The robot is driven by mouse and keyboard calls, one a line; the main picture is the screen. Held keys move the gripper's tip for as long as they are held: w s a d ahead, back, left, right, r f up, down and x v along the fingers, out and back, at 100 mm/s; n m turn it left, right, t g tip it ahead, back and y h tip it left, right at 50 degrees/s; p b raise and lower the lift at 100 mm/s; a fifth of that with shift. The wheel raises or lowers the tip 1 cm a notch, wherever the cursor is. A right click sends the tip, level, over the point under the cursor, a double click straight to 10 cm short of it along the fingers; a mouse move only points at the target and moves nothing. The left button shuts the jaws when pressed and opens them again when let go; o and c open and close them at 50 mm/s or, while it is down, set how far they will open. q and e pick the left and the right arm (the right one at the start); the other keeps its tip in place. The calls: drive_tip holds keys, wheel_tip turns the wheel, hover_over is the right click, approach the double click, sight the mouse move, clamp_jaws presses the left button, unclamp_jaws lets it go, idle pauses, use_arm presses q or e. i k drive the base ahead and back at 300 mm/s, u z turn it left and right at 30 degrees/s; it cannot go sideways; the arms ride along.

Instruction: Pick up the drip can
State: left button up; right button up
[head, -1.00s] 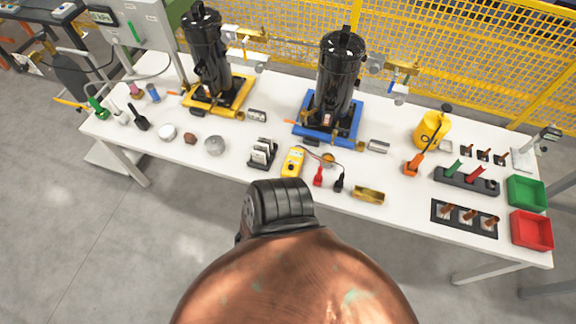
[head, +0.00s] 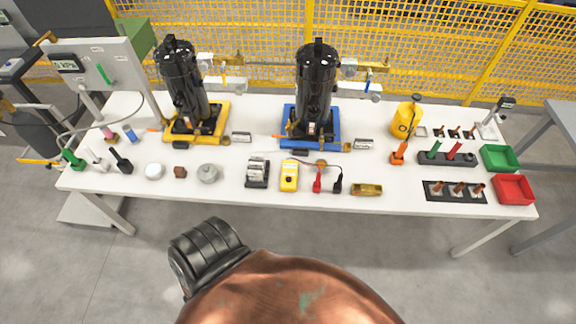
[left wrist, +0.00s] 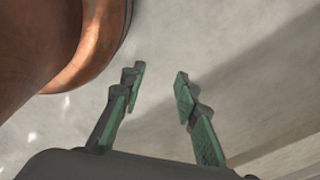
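A yellow can (head: 406,120) with a dark cap stands upright at the back right of the white table. A small round grey metal can (head: 207,173) stands near the front edge, left of the middle. I cannot tell from the frames which of them is the drip can. My left gripper (left wrist: 159,72) shows only in the left wrist view. Its two fingers are apart, with nothing between them and only grey floor beyond. It is away from both cans. My right gripper is not in view.
The white table (head: 230,197) holds two black compressors, on a yellow base (head: 196,128) and a blue base (head: 311,131). A yellow meter (head: 289,176) lies near the front. Green (head: 500,158) and red (head: 514,189) bins stand at the right end. A yellow fence (head: 430,50) is behind.

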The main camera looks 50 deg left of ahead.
sight(322, 161)
drive_tip(key=u, duration=1.9)
